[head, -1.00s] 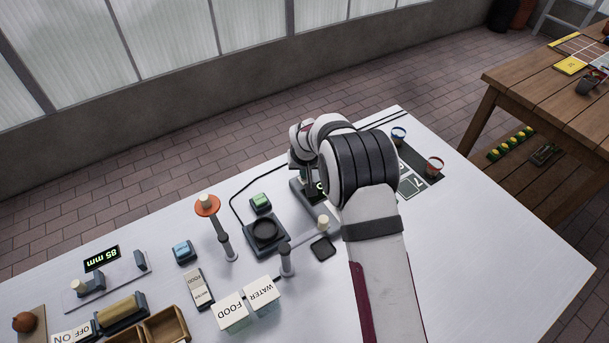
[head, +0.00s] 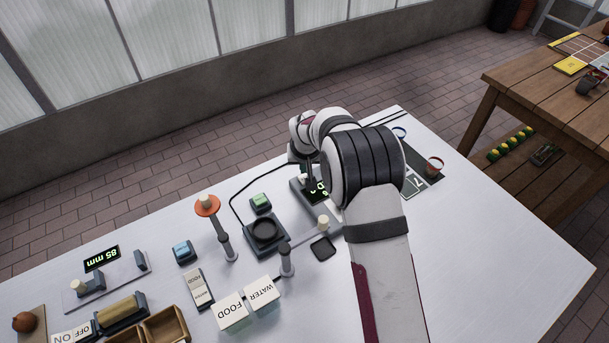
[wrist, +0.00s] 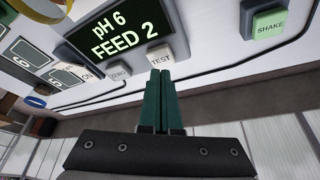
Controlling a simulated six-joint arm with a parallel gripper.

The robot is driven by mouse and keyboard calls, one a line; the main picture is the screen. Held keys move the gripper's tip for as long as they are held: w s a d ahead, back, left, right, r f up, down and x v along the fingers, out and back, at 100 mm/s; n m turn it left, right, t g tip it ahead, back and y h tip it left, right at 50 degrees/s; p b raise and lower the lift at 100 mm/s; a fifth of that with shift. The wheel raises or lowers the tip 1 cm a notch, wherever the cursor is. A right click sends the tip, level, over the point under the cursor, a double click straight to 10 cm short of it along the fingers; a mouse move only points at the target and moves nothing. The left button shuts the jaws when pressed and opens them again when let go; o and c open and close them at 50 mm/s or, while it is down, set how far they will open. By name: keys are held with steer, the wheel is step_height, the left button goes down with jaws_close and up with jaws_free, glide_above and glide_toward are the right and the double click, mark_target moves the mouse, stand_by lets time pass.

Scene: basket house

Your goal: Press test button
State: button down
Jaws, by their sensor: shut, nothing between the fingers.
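The TEST button (wrist: 160,57) is a pale, labelled key on the grey panel of the display unit, in the wrist view. It sits beside the ZERO button (wrist: 118,74), below the dark screen (wrist: 118,32) reading "pH 6 FEED 2". My gripper (wrist: 160,73) is shut and empty, its green fingers together. Its tips are right at the lower edge of the TEST button in the picture; I cannot tell whether they touch it. In the head view the display unit (head: 318,191) is partly hidden by my arm, and the button cannot be made out.
A green SHAKE button (wrist: 270,24) stands to the right in the wrist view. A black cable crosses the white table (head: 480,260). A round dark pad unit (head: 265,232), an orange-topped post (head: 207,205) and labelled FOOD and WATER blocks stand left of my arm. The table's right part is clear.

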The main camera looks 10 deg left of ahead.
step_height(320, 180, up, 6)
stand_by(0.5)
steer(key=s+d+r+m+g, duration=0.2)
steer(key=s+d+r+m, duration=0.2)
steer(key=s+d+r, duration=0.8)
steer(key=s+d+f+m+g, duration=0.1)
steer(key=s+d+m, duration=0.1)
steer(key=s, duration=1.2)
steer(key=s+d+f+m+g, duration=0.1)
steer(key=s+d, duration=0.4)
steer(key=s, duration=0.8)
steer(key=shift+s+d+m+g+y, duration=0.2)
steer(key=shift+s+m+g+y, duration=0.15)
steer(key=shift+m, duration=0.45)
